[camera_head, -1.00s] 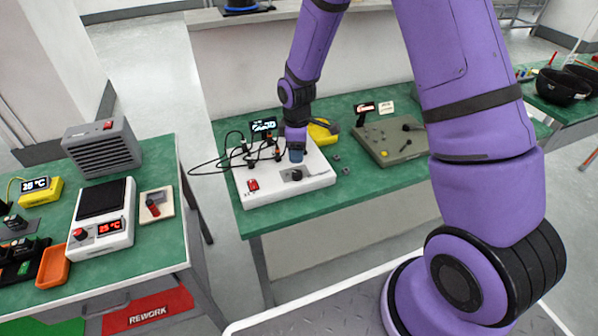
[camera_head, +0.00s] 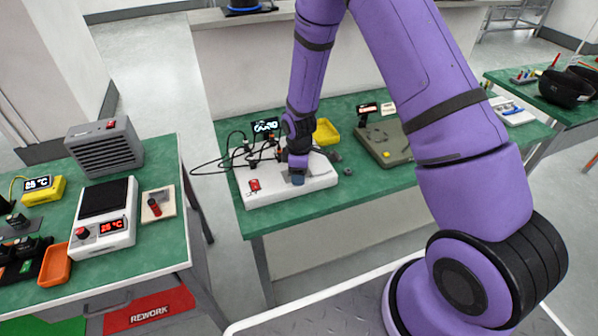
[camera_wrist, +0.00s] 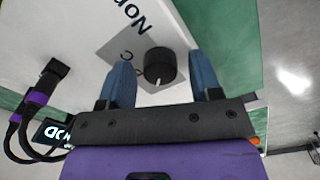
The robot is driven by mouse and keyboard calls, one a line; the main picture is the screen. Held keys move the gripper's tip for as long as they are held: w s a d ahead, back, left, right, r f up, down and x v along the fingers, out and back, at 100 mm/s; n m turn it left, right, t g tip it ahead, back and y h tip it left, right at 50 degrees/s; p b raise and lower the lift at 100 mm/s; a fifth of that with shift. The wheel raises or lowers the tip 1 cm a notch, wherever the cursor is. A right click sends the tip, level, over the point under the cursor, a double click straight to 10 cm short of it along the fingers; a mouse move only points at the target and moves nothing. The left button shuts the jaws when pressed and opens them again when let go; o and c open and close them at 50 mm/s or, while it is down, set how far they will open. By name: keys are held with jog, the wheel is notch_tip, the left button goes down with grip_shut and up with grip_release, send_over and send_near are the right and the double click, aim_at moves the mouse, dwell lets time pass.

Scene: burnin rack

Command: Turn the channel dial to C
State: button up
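The channel dial (camera_wrist: 160,65) is a round black knob with a short white pointer mark, on a grey plate (camera_wrist: 125,40) on the white box (camera_head: 270,194). A letter C shows on the plate left of the knob in the wrist view; other letters are hidden or unclear. My gripper (camera_wrist: 158,66) is open, one blue finger on each side of the knob, with gaps visible. In the head view my gripper (camera_head: 298,179) is over the box's front right part and hides the dial.
The box carries a red switch (camera_head: 254,185) and cables at its back left. A small display (camera_head: 266,125) and a yellow tray (camera_head: 326,133) stand behind. A grey-green panel (camera_head: 385,142) lies right. The green table's front edge is close.

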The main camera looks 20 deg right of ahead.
jog(key=c, duration=0.8)
jog(key=shift+m, duration=0.3)
jog(key=m, duration=0.3)
jog(key=shift+m, duration=0.4)
jog(key=m, duration=0.9)
jog(key=shift+m, duration=1.9)
